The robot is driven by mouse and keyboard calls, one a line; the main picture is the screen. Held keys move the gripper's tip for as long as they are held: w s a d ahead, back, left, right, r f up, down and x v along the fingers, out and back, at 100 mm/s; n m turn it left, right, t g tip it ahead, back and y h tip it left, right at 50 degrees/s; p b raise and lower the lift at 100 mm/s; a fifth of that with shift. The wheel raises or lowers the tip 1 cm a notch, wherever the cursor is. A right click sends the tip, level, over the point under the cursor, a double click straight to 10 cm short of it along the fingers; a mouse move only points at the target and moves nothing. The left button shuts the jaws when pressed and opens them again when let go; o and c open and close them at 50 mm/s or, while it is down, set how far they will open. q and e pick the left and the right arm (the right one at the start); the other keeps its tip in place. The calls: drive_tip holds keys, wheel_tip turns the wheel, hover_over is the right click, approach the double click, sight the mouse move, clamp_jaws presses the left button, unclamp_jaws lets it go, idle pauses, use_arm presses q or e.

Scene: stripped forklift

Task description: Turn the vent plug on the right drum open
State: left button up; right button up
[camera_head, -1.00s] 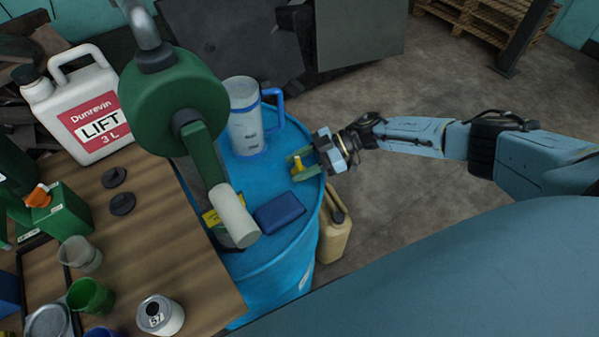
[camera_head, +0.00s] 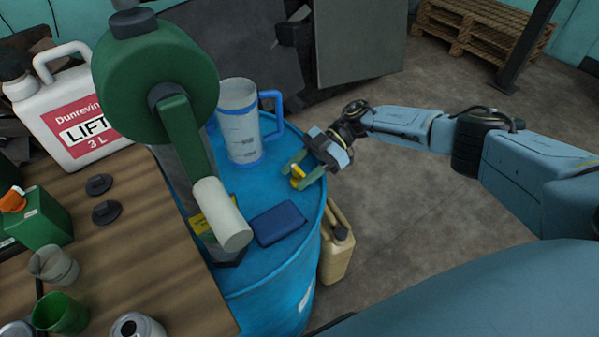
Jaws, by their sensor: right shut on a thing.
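The blue drum (camera_head: 262,280) stands at the middle, right of the wooden bench. A small yellow vent plug (camera_head: 298,179) sits on the right side of its lid. My right gripper (camera_head: 298,174) reaches in from the right over the drum's rim. Its greenish fingers are shut on the yellow plug, one on each side, and hide part of it. The fingers point down and to the left. My left gripper is not in view.
On the drum are a clear jug with a blue handle (camera_head: 240,125), a dark blue flat case (camera_head: 279,223) and a green hand pump (camera_head: 157,70). A tan canister (camera_head: 338,246) stands beside it. The bench (camera_head: 140,225) holds a white jug (camera_head: 75,115) and several cups.

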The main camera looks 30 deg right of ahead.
drive_tip(key=o, duration=1)
drive_tip(key=shift+a, duration=0.1)
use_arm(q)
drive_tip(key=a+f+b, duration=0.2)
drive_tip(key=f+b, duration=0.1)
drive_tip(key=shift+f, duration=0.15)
use_arm(e)
drive_tip(key=v, duration=1.3)
drive_tip(key=shift+d+r, duration=0.1)
drive_tip(key=shift+d, duration=0.1)
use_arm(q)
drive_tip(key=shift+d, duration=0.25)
use_arm(e)
drive_tip(key=shift+s, duration=0.1)
